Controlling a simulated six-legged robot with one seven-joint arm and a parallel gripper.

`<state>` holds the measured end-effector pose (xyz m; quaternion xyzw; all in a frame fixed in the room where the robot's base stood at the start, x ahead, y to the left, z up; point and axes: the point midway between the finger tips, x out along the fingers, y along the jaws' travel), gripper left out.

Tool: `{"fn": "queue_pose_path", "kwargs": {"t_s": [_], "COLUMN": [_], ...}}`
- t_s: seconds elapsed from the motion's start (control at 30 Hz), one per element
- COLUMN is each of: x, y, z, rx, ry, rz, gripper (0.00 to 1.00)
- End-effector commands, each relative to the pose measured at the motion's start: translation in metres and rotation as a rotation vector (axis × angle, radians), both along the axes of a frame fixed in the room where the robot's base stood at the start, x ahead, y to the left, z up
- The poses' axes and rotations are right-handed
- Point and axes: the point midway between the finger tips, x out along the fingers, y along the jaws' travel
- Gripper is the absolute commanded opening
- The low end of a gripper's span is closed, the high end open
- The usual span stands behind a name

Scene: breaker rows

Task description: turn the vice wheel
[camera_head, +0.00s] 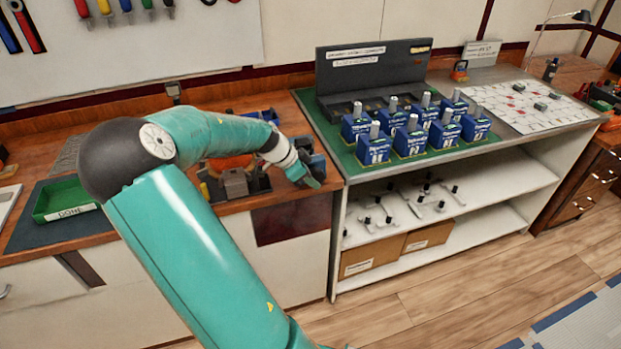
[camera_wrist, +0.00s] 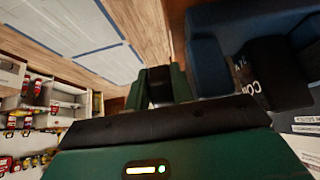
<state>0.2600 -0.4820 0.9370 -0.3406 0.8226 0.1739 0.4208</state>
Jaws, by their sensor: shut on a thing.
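The vice, dark with a grey block (camera_head: 236,183) at its middle, sits at the front of the wooden bench left of the green-topped shelf unit. My gripper (camera_head: 308,174) is low at the vice's right end, by the bench's front edge. In the wrist view, the green fingers of my gripper (camera_wrist: 159,88) are closed around a dark piece, which looks like part of the vice wheel (camera_wrist: 158,78). Most of the wheel is hidden by the fingers, and its angle cannot be told. A large blue body (camera_wrist: 222,45) lies just right of the fingers in that view.
A green tray (camera_head: 66,199) labelled DONE stands at the left of the bench. Several blue breakers (camera_head: 411,138) stand on the shelf unit (camera_head: 520,147) just right of my gripper. The floor (camera_head: 450,290) in front is clear.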

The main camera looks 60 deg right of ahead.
Motion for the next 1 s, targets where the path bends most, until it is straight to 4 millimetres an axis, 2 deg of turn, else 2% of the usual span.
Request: {"fn": "queue_pose_path", "kwargs": {"t_s": [0.13,0.17,0.2,0.57,1.0], "x": [0.0004,0.0004,0.0004,-0.0003,-0.0017], "y": [0.0,0.0,-0.0001,-0.0009,-0.002], "z": [-0.0003,-0.0003,-0.0004,0.0007,0.0053], "rx": [0.0,0.0,0.0,0.026,0.228], "ry": [-0.001,-0.001,-0.001,-0.03,-0.234], "rz": [0.001,0.001,0.001,0.0,-0.004], "gripper": [0.01,0.28,0.33,0.33,0.33]}}
